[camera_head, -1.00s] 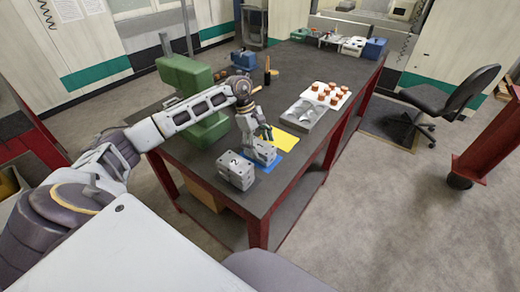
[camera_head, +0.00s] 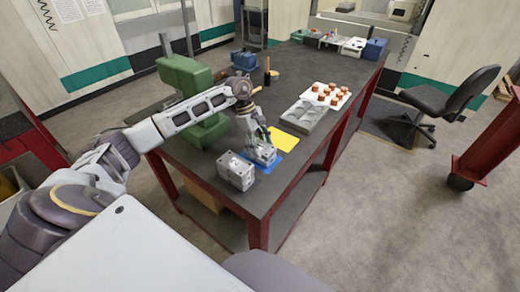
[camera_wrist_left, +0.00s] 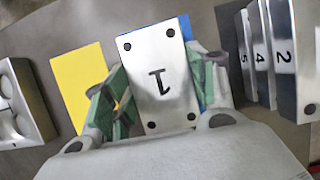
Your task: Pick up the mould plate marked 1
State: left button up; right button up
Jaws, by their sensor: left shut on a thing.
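The mould plate marked 1 (camera_wrist_left: 158,85) is a silvery block with dark holes at its corners, seen between my left gripper's green-padded fingers in the left wrist view. My left gripper (camera_head: 259,142) is shut on this plate (camera_head: 262,155), at the blue mat (camera_head: 270,167). I cannot tell whether the plate is clear of the mat. A stack of plates (camera_head: 236,172) stands left of it; in the left wrist view the plates marked 2 (camera_wrist_left: 284,57), 4 and 5 show at the right. My right gripper is not in view.
A yellow sheet (camera_head: 284,142) lies behind the held plate. A grey mould block (camera_head: 305,117) and a white tray (camera_head: 318,98) with several orange-brown pieces stand further back. A green machine (camera_head: 190,95) stands at the table's left edge.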

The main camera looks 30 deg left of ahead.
aim_at(260, 146)
pick_arm(q)
jog(key=c, duration=0.6)
jog(key=shift+r, duration=0.2)
jog(key=shift+r+p, duration=0.2)
jog(key=shift+p, duration=0.35)
notch_tip(260, 146, up, 10)
jog(key=shift+f+b, duration=0.1)
jog(key=shift+b, duration=0.65)
